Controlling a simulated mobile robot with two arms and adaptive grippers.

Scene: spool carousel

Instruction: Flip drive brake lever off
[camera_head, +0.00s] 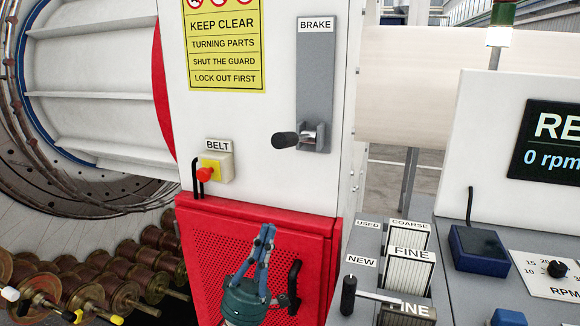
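The brake lever (286,140) has a black knob pointing left from a metal pivot. It sits at the lower end of a grey upright plate (315,80) labelled BRAKE, on the white machine panel. My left gripper (267,230) rises from the bottom of the head view, fingers pointing up, in front of the red perforated guard. It is below the brake lever and apart from it. Its blue fingertips are close together with nothing visible between them, so it looks shut and empty. My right gripper is not in view.
A BELT switch (207,173) with a red knob is left of the lever. The red guard (230,245) has a black handle (294,285). A console with USED/NEW lever (348,290) and a display (550,140) stand right. Several spools (110,275) lie lower left.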

